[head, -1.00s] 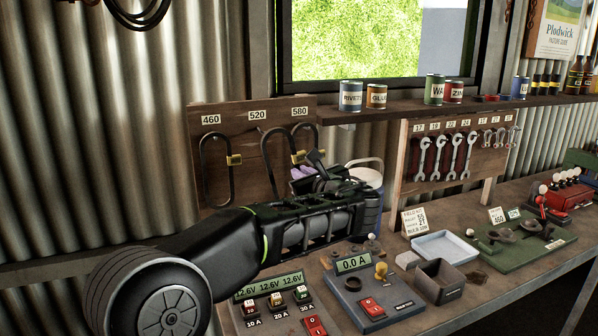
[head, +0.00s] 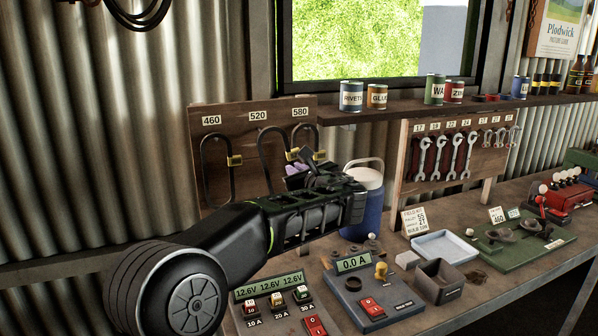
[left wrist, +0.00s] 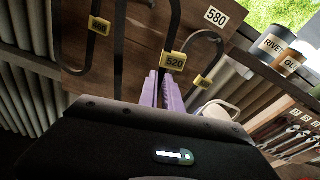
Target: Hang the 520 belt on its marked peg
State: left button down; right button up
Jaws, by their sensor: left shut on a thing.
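The 520 belt (head: 264,152), a dark loop with a yellow tag (left wrist: 173,62) reading 520, is upright in front of the peg board (head: 196,130). Its top is just below the 520 label (head: 258,115); I cannot tell whether it is around the peg there. My left gripper (head: 304,168) is in front of the board's lower right part. In the left wrist view its purple fingers (left wrist: 162,88) are shut on the belt just below the tag. The belt's lower part is hidden by my arm in the head view. My right gripper is out of view.
The 460 belt (head: 204,165) hangs to the left, and another belt (head: 314,138) hangs close on the right under the 580 label (head: 300,112). A blue jug (head: 372,205) stands right of my gripper. Meters and switches (head: 355,285) crowd the bench below.

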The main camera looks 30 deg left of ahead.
pick_arm(q)
jog(key=p+x, duration=0.1)
jog(key=x, duration=0.5)
jog(key=shift+a+f, duration=0.25)
jog(key=shift+f, duration=0.05)
dwell(0.3)
dwell(0.4)
jog(key=c, duration=1.5)
grip_release()
jog(key=shift+o, duration=0.2)
jog(key=b+v, duration=0.2)
jog(key=v, duration=0.5)
jog(key=shift+s+d+b, duration=0.2)
jog(key=shift+d+b, duration=0.1)
